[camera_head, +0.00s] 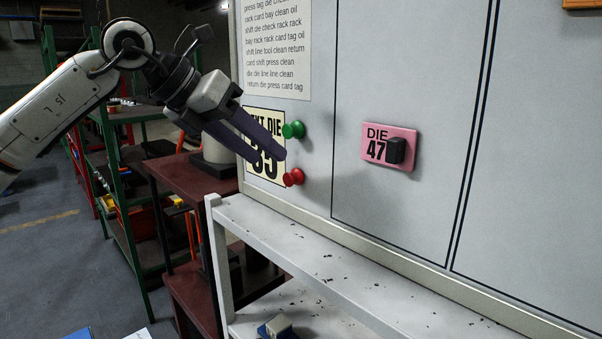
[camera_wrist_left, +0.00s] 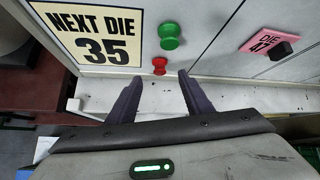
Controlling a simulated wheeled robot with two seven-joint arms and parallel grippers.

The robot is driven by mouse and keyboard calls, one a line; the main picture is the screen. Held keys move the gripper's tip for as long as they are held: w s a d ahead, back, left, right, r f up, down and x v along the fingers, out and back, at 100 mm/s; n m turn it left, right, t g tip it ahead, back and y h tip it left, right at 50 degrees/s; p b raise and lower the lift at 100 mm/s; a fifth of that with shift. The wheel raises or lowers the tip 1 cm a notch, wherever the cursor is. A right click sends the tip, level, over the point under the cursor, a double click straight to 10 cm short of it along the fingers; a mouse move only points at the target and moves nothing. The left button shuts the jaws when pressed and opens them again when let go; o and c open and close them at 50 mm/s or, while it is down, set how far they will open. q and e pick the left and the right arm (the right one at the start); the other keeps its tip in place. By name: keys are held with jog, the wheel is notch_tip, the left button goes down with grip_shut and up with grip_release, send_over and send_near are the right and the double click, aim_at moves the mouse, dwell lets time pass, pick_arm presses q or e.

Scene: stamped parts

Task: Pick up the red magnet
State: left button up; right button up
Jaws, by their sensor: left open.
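The red magnet (camera_head: 294,177) sits on the pale board at the lower right edge of the yellow "NEXT DIE 35" card (camera_head: 258,172). A green magnet (camera_head: 293,130) is on the board above it. In the left wrist view the red magnet (camera_wrist_left: 159,66) lies beyond and between the two open fingertips, with the green magnet (camera_wrist_left: 169,36) above it. My left gripper (camera_head: 278,160) is open and empty, its fingers pointing at the board close to the red magnet. In the left wrist view the fingers of my left gripper (camera_wrist_left: 158,77) stand apart. My right gripper is not in view.
A pink "DIE 47" card (camera_head: 388,148) with a black magnet (camera_head: 401,151) is on the board to the right. A worn white shelf (camera_head: 340,262) runs below the board. A printed text sheet (camera_head: 276,45) is above. Dark red and green racks stand at the left.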

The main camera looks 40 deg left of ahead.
aim_at(287, 175)
pick_arm(q)
jog(key=p+x, duration=0.2)
jog(key=x, duration=0.4)
jog(key=shift+d+f+p, duration=0.15)
jog(key=shift+f+p, duration=0.15)
jog(key=shift+p, duration=0.05)
jog(key=shift+w+d+f, duration=0.1)
jog(key=shift+w+f, duration=0.1)
jog(key=shift+f, duration=0.1)
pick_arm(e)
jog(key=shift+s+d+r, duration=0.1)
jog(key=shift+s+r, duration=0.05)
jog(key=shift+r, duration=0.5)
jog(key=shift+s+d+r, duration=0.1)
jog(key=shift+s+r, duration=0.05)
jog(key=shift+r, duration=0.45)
pick_arm(q)
jog(key=c, duration=1.1)
